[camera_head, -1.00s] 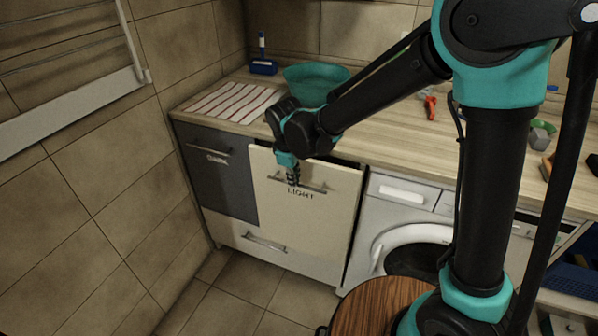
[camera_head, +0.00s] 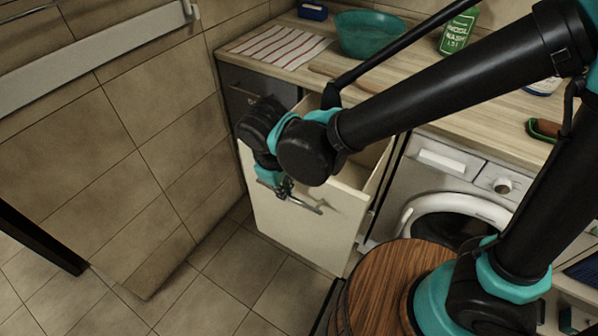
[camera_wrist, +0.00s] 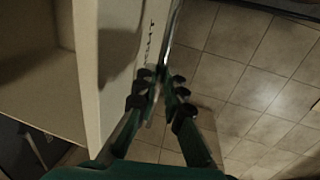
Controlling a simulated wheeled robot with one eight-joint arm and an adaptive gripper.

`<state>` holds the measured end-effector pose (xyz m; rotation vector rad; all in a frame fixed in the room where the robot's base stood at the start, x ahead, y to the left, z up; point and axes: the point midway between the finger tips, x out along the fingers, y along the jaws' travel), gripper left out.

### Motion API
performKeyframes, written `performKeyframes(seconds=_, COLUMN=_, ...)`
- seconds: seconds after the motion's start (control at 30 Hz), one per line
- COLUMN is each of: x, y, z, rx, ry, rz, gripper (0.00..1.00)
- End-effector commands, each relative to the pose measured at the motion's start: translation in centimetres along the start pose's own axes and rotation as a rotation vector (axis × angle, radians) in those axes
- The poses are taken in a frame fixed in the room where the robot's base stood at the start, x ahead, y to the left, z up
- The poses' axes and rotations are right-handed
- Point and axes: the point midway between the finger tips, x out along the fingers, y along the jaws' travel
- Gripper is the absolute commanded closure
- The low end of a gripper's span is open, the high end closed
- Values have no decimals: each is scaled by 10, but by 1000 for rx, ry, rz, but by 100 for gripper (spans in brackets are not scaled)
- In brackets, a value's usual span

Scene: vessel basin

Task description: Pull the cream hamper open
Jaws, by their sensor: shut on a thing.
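The cream hamper (camera_head: 297,228) stands pulled out from the cabinet row under the counter, with its hollow inside showing behind the front panel. Its bar handle (camera_head: 306,206) runs across the front. My gripper (camera_head: 284,188) is shut on this handle near its left part, in front of the panel. In the wrist view, the fingers of my gripper (camera_wrist: 158,88) close around the handle (camera_wrist: 170,40), beside the cream front panel (camera_wrist: 108,60). The open inside of the hamper (camera_wrist: 35,75) shows to the left. My arm hides part of the hamper's top edge.
A dark grey cabinet front (camera_head: 250,85) is left of the hamper and a washing machine (camera_head: 450,190) right of it. A teal basin (camera_head: 369,34), striped cloth (camera_head: 278,46) and green bottle (camera_head: 459,31) are on the counter. Tiled floor (camera_head: 225,270) in front is clear.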

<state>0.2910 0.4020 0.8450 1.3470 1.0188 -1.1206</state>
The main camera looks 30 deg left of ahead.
Motion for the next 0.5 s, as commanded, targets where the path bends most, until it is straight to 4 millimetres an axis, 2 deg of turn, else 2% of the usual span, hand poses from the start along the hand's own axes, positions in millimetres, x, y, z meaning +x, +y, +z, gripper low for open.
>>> performKeyframes(seconds=0.03, x=-2, y=-10, z=0, rx=-5, ry=1, rz=-1, gripper=100)
performKeyframes(seconds=0.2, x=-6, y=-30, z=0, rx=-2, ry=0, rz=-1, gripper=100)
performKeyframes(seconds=0.5, x=-8, y=-42, z=0, rx=1, ry=0, rz=-1, gripper=100)
